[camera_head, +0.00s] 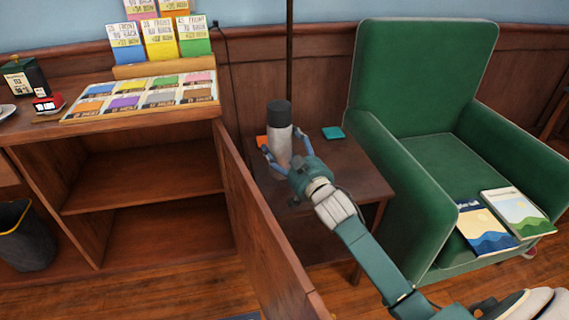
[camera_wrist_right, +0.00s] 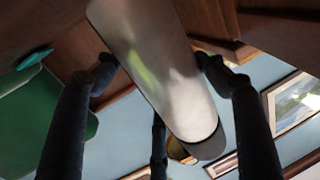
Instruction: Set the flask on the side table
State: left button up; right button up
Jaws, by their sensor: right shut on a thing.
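The flask (camera_head: 280,141), light grey with a dark cap, stands upright at the side table (camera_head: 345,170), a small dark wood table between the bookcase and the armchair. I cannot tell whether its base touches the tabletop. My right gripper (camera_head: 284,154) is shut on the flask's body, with fingers on both sides. In the right wrist view the flask (camera_wrist_right: 165,65) runs between the fingers, its dark cap toward the bottom of the picture. My left gripper is not in view.
An orange item (camera_head: 262,142) lies behind the flask and a teal coaster (camera_head: 333,132) at the table's back. A wood panel (camera_head: 262,225) borders the table on the left. A green armchair (camera_head: 425,95) holding books (camera_head: 517,212) stands right. The right part of the tabletop is bare.

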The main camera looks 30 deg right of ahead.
aim_at(289, 165)
notch_tip(289, 165, down, 4)
jog(key=shift+f+b, duration=0.25)
jog(key=shift+b, duration=0.5)
jog(key=shift+r, duration=0.1)
jog(key=o, duration=1.5)
jog(key=shift+f, duration=0.2)
jog(key=shift+r, duration=0.15)
